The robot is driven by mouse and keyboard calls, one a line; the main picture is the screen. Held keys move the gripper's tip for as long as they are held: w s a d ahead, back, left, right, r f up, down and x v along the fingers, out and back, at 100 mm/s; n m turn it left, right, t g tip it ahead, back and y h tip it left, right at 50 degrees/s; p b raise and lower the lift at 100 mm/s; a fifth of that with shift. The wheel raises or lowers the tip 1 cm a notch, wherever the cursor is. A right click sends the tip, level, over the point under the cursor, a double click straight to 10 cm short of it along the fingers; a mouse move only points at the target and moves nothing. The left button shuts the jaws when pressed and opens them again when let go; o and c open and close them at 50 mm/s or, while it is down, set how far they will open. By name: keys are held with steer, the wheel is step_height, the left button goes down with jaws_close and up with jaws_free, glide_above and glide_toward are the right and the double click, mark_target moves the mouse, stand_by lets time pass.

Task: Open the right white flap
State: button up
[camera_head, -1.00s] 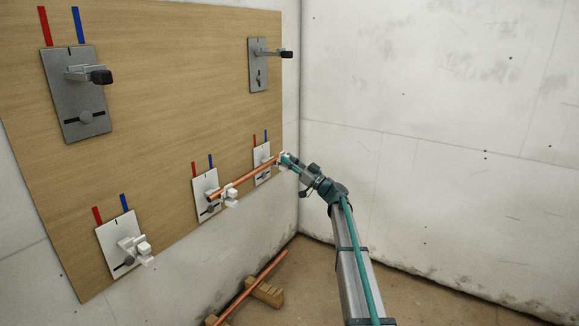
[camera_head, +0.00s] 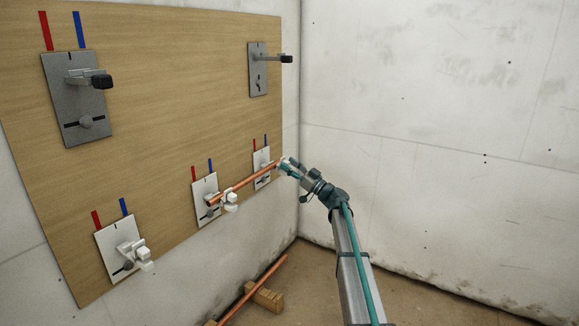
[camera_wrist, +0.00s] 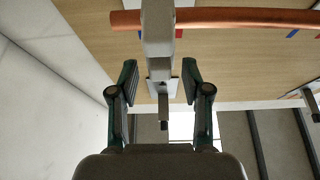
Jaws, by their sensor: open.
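The right white plate (camera_head: 261,179) is low on the wooden board. Its white flap and bracket (camera_head: 282,166) stick out towards my gripper (camera_head: 286,166) and are partly hidden by it. In the wrist view the pale bracket (camera_wrist: 158,40) runs down the middle between the fingertips. My gripper (camera_wrist: 159,72) is open, with one dark green finger on each side of the bracket. I see no clear contact. A copper pipe (camera_head: 240,183) spans from the middle white bracket (camera_head: 230,200) to the right one. It also crosses the top of the wrist view (camera_wrist: 230,17).
A left white plate (camera_head: 119,248) is at the lower left, and two grey plates (camera_head: 78,100) (camera_head: 258,68) with brackets are higher up. Another copper pipe (camera_head: 258,285) lies on wooden blocks (camera_head: 266,297) on the floor. A bare wall (camera_head: 440,120) stands to the right.

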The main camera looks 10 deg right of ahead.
steer(key=v, duration=1.1)
steer(key=shift+s+d, duration=0.2)
steer(key=shift+s, duration=0.05)
steer(key=shift+f, duration=0.1)
